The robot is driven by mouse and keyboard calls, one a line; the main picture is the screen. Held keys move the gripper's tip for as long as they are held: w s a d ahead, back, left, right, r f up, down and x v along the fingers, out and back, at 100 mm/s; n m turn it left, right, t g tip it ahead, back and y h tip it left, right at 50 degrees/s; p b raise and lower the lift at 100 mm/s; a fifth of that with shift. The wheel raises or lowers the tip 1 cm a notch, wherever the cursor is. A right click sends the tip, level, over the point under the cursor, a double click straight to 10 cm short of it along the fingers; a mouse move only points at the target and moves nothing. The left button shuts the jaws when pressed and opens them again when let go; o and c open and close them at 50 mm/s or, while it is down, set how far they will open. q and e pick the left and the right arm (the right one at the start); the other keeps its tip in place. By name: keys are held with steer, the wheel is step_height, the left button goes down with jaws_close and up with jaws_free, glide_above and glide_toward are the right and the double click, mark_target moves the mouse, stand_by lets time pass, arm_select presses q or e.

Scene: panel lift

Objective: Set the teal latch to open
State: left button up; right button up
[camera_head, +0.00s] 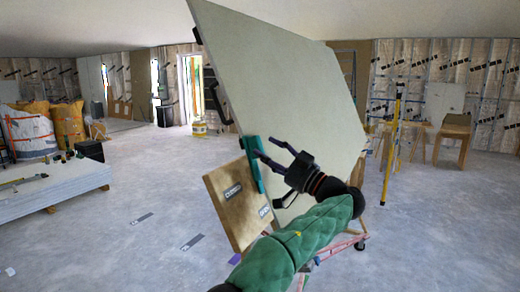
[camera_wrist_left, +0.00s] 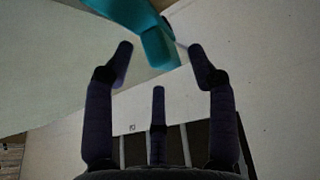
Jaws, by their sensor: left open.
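The teal latch (camera_head: 252,165) is a long narrow bar standing steeply, slightly tilted, at the lower left edge of a large pale panel (camera_head: 275,80). In the left wrist view, the end of the teal latch (camera_wrist_left: 156,48) shows beyond and between the spread fingertips (camera_wrist_left: 160,51). No contact can be made out. My right gripper is not in view.
The panel leans at a slant over a frame with red legs (camera_head: 345,243). A yellow stand (camera_head: 391,150) and wooden sawhorses (camera_head: 452,135) are at right. A low stack of boards (camera_head: 50,190) lies at left. The floor between is mostly clear.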

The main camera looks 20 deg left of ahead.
arm_select(q)
steer(key=v, duration=0.8)
steer(key=shift+d, duration=0.15)
stand_by(1.5)
